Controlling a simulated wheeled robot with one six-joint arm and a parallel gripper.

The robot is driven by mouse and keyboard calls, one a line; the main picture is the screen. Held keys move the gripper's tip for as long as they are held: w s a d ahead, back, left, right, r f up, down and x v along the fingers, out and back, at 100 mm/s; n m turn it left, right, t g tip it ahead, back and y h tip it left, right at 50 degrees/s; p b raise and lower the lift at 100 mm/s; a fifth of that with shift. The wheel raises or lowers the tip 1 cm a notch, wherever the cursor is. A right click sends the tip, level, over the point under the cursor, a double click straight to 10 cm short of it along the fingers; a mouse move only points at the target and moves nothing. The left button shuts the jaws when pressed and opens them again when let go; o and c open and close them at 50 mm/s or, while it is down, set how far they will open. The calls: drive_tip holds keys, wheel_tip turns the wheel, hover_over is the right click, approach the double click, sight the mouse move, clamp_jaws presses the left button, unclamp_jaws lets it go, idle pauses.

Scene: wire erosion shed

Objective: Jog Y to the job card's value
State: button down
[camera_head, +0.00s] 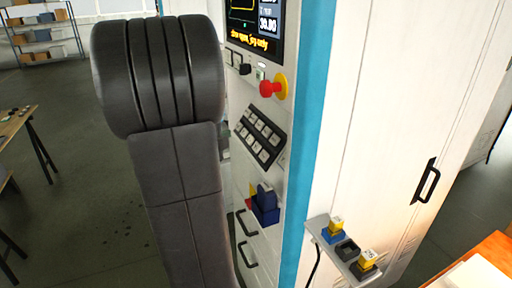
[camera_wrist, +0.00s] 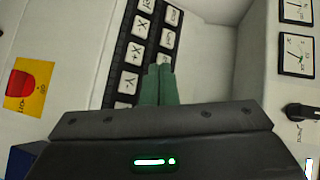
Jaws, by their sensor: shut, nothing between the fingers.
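The jog keypad (camera_head: 260,137) is a dark panel of white keys on the machine front. In the wrist view it also shows (camera_wrist: 121,65), tilted, with a key reading X+ (camera_wrist: 137,53) and a key that seems to read Y- (camera_wrist: 127,82). My gripper (camera_wrist: 158,72) has its green fingers together and empty, with the tips over the keypad beside these keys. The fingers hide part of the pad; contact with a key cannot be told. The machine screen (camera_head: 257,22) shows 30.00 and a yellow line that seems to say door open, jog only. No job card can be made out.
A red emergency stop (camera_head: 271,88) sits above the keypad. A red switch on a yellow plate (camera_wrist: 14,103) lies left of the fingers, and gauges (camera_wrist: 297,54) stand right. A blue holder (camera_head: 265,207) is below the keypad. A shelf (camera_head: 340,262) holds small blocks.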

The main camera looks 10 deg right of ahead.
sight(255, 143)
drive_tip(key=w+d+f+b, duration=0.1)
drive_tip(key=d+f+b, duration=0.4)
drive_tip(key=d, duration=0.2)
drive_tip(key=shift+w, duration=0.15)
drive_tip(key=shift+d+f+b, duration=0.1)
drive_tip(key=shift+f+b, duration=0.05)
drive_tip(key=shift+b, duration=0.2)
idle(1.8)
drive_tip(key=shift+w+d+f, duration=0.1)
drive_tip(key=shift+d+f, duration=0.05)
drive_tip(key=shift+d, duration=0.1)
drive_tip(key=shift+d+f+b, duration=0.25)
drive_tip(key=shift+d+b, duration=0.05)
drive_tip(key=shift+b, duration=0.05)
idle(0.7)
drive_tip(key=shift+a+r, duration=0.1)
drive_tip(key=shift+a+r+p, duration=0.4)
drive_tip(key=shift+a+p, duration=0.15)
drive_tip(key=shift+p, duration=0.05)
